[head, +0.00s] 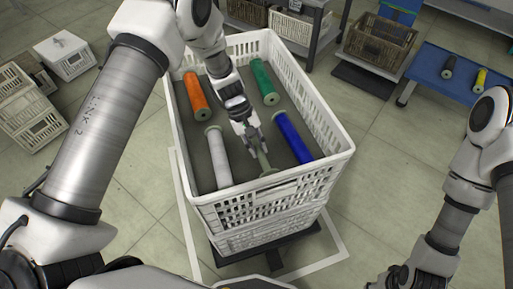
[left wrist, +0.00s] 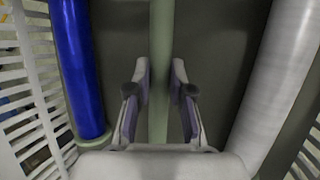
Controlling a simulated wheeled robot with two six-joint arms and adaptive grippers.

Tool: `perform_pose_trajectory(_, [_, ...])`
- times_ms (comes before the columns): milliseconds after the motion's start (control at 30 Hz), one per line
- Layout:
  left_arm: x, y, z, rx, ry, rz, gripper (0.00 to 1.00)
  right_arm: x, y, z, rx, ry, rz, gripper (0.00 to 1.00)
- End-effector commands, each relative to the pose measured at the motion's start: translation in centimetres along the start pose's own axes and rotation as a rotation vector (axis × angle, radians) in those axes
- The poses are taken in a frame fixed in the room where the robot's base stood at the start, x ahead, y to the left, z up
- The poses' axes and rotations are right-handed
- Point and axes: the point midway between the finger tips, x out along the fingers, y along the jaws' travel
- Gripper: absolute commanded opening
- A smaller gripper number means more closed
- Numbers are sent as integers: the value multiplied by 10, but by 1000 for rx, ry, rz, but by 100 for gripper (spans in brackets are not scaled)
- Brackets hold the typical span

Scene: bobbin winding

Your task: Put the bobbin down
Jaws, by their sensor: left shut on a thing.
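The bobbin, a thin pale green bare core (head: 264,160) with a round flange at its near end, is in the white crate (head: 250,205), between the white and blue spools. My left gripper (head: 253,142) reaches down into the crate and is shut on the bobbin. In the left wrist view, my left gripper's fingers (left wrist: 159,90) stand on both sides of the green core (left wrist: 160,40). Whether the bobbin touches the crate floor cannot be told. My right gripper (head: 392,277) shows only partly at the bottom edge; its fingers are unclear.
The crate also holds an orange spool (head: 196,95), a green spool (head: 264,82), a white spool (head: 218,158) and a blue spool (head: 292,137). A blue table (head: 440,66) with a black spool (head: 448,66) and a yellow spool (head: 480,79) stands at the far right.

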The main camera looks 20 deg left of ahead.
Motion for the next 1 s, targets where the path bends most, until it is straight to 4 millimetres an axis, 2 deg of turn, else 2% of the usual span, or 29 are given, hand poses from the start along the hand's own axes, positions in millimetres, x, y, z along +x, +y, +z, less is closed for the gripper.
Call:
perform_pose_trajectory(33, [9,-3,-3,-1,-2,-1,0,1,0,0,0,0,0,40])
perform_pose_trajectory(100, [15,-5,-6,0,-2,-1,0,1,0,0,0,0,0,40])
perform_pose_trajectory(433, [19,-6,-8,1,-1,0,0,4,0,0,0,0,0,40])
perform_pose_trajectory(467, [18,-5,-7,1,-1,0,28,4,0,0,0,0,0,40])
perform_pose_trajectory(500, [18,-5,-7,1,-1,0,42,3,0,0,0,0,0,40])
perform_pose_trajectory(533, [18,-5,-7,1,-1,0,46,3,0,0,0,0,0,40])
perform_pose_trajectory(833, [15,-5,-6,1,-1,0,46,2,0,0,0,0,0,40])
perform_pose_trajectory(933, [7,-4,-6,1,1,1,46,0,0,0,0,0,0,40])
perform_pose_trajectory(1000, [-6,-4,-6,0,2,3,46,-1,0,0,0,0,0,40])
